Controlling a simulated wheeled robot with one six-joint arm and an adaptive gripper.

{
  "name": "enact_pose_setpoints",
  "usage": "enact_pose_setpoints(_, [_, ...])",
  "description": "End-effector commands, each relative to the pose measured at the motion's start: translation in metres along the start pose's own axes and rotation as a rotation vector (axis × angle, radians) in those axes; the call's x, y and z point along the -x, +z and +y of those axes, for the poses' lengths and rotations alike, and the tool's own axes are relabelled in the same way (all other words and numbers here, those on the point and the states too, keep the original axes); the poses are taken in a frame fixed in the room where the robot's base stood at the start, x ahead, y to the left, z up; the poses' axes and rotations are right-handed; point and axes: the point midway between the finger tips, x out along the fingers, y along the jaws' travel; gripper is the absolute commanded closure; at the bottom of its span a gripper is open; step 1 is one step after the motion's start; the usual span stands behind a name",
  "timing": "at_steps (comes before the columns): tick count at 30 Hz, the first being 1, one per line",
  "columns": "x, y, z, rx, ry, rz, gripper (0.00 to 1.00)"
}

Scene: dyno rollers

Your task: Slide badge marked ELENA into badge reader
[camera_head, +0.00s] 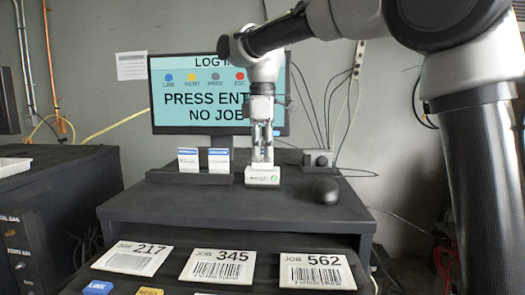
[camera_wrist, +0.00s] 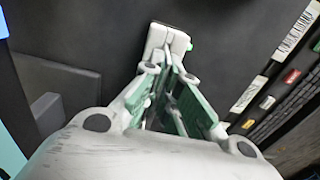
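The badge reader (camera_head: 262,176) is a small white box with a green mark on the desk, below the screen. It also shows in the wrist view (camera_wrist: 157,40), with a dark slot line and a green light. My gripper (camera_head: 262,158) points straight down just over the reader. In the wrist view its fingertips (camera_wrist: 173,66) come together right at the reader, and I see no badge between them. I cannot tell whether they touch the reader. A left badge (camera_head: 189,160) and a right badge (camera_head: 218,160), white with blue tops, stand in a dark holder (camera_head: 160,176). Their names are too small to read.

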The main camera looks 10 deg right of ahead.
Motion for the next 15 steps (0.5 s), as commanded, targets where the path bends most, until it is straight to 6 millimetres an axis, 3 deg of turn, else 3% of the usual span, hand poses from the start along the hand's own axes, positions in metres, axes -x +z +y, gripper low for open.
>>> enact_pose_setpoints(4, [-0.0031, 0.0003, -0.0003, 0.0, -0.001, -0.001, 1.0])
enact_pose_setpoints(9, [-0.0029, 0.0002, -0.0002, 0.0, -0.001, -0.001, 0.7])
enact_pose_setpoints(15, [-0.0028, 0.0002, -0.0002, 0.0, -0.001, -0.001, 0.7])
